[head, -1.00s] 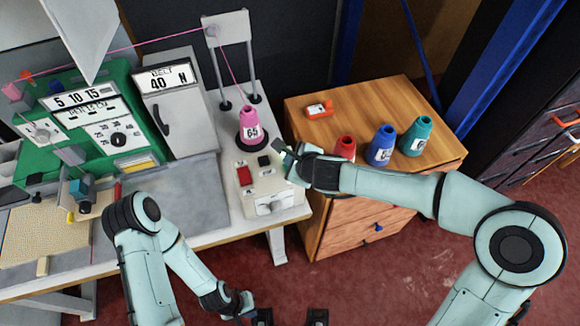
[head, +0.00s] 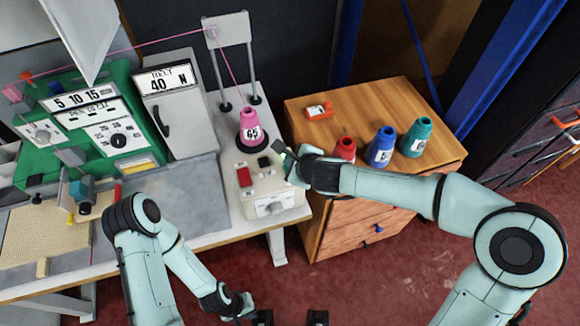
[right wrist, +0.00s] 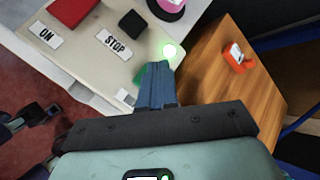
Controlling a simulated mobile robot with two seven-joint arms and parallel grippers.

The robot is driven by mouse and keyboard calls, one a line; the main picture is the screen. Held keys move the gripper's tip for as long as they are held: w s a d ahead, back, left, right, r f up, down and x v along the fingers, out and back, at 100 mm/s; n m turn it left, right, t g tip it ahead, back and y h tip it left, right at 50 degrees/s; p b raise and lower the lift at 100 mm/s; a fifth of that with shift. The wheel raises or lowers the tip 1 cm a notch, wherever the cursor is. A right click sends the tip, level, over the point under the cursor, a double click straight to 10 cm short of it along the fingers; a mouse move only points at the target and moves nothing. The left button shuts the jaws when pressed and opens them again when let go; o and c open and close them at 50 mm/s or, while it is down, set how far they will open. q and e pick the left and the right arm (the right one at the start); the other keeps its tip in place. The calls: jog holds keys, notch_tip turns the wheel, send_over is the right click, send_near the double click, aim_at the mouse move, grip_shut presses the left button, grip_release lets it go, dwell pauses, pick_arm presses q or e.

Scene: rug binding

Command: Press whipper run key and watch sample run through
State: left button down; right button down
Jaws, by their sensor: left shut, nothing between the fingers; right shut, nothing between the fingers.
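The control box (head: 268,187) carries a red key (head: 244,177) and a black key (head: 264,161). In the right wrist view the red key (right wrist: 72,10) is beside an ON label and the black key (right wrist: 132,24) beside a STOP label; a round lamp (right wrist: 170,50) glows green. My right gripper (head: 280,147) is shut and empty at the box's right edge, apart from both keys. Its blue fingers (right wrist: 157,84) show below the lamp. My left gripper (head: 246,314) is shut and empty, low in the head view. The green machine (head: 105,125) has a beige sample (head: 40,232) before it.
A pink cone (head: 250,128) marked 65 stands behind the keys, its thread running up to a stand (head: 228,30) and left. Red (head: 345,149), blue (head: 381,147) and teal (head: 416,137) cones stand on the wooden cabinet (head: 335,92), along with a small orange tool (head: 319,111).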

jog(key=shift+f, duration=0.1)
dwell(0.7)
pick_arm(q)
jog(key=shift+s+f, duration=0.1)
jog(key=shift+f, duration=0.15)
pick_arm(e)
jog(key=shift+f, duration=0.35)
